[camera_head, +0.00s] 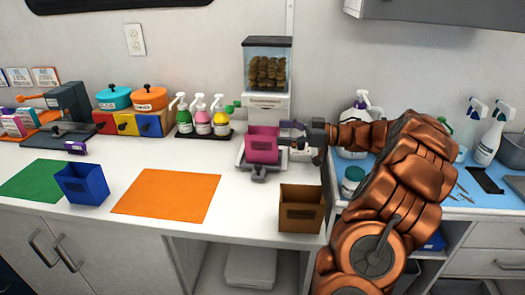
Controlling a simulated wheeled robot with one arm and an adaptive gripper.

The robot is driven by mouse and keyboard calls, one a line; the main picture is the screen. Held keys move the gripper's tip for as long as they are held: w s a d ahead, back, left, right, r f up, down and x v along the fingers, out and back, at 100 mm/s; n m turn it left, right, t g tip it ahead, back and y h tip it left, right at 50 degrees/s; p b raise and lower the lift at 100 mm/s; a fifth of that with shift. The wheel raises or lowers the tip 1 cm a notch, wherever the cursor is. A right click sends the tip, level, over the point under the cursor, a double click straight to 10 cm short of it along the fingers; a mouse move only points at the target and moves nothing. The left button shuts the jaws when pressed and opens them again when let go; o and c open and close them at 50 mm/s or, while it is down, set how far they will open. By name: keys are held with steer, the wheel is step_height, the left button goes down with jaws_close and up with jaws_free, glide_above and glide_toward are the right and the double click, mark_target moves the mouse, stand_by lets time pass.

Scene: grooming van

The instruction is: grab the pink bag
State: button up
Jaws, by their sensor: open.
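The pink bag (262,150) is an open-topped, box-like bag. It stands on the grey tray of the treat dispenser (267,75), under its spout, on the white counter. My gripper (290,133) is at the bag's upper right side, reaching in from the right. Its jaws are open. In this view one finger appears to overlap the bag's right edge; I cannot tell whether it touches the bag.
A brown bag (301,210) stands at the counter's front edge below my gripper. A blue bag (82,184) stands near the green mat (38,178). Pump bottles (202,118) stand left of the dispenser. The orange mat (168,195) is bare.

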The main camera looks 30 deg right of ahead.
mark_target(263, 130)
steer(key=shift+p+x, duration=0.3)
steer(key=shift+x, duration=2.5)
steer(key=shift+w+f, duration=0.15)
steer(key=c, duration=1.2)
steer(key=shift+d, duration=0.1)
steer(key=shift+c, duration=0.2)
